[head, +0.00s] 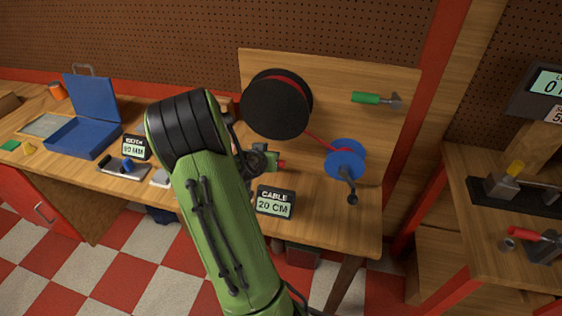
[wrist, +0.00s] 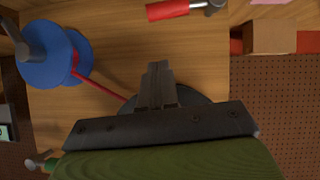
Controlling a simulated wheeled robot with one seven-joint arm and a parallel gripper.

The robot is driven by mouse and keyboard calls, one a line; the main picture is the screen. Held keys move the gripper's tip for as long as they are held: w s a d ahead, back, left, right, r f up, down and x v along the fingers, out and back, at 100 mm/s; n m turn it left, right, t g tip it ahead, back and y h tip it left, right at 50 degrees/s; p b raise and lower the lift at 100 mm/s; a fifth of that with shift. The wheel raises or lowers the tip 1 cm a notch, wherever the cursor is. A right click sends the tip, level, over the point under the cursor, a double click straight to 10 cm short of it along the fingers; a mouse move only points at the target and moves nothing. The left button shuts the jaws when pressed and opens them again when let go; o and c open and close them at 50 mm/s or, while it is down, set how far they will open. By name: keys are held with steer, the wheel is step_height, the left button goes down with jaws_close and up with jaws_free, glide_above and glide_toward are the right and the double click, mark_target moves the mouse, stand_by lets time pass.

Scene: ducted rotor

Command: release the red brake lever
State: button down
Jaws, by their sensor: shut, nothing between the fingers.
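A red-handled lever (wrist: 178,9) with a grey metal end shows at the top edge of the wrist view, its grey end to the right. It looks like the brake lever. In the head view only a red tip (head: 282,163) shows below the black reel, beside my wrist; the rest is hidden. My gripper (wrist: 157,68) is shut and empty, its fingertips apart from the lever. The black reel (head: 266,104) stands on the wooden board, and its red cable runs to a blue crank spool (head: 345,160). My gripper hides most of the reel in the wrist view.
A green-handled tool (head: 366,98) is on the board. A cable display (head: 274,202) reading 20 CM stands at the bench front. A blue case (head: 82,138) lies open at left. Another red-handled lever (head: 535,235) is on the right bench. A wooden block (wrist: 270,37) shows near the lever.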

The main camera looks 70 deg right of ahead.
glide_above(283, 164)
steer(key=a, duration=0.3)
step_height(283, 164, down, 3)
steer(key=f, duration=0.3)
steer(key=d+f, duration=0.1)
steer(key=shift+w+f, duration=0.15)
steer(key=shift+w, duration=0.1)
steer(key=shift+f, duration=0.1)
steer(key=shift+f+b, duration=0.2)
steer(key=shift+b, duration=0.5)
steer(key=b, duration=0.1)
steer(key=f+b, duration=0.1)
steer(key=b, duration=0.1)
steer(key=shift+s+f, duration=0.1)
steer(key=shift+s, duration=0.2)
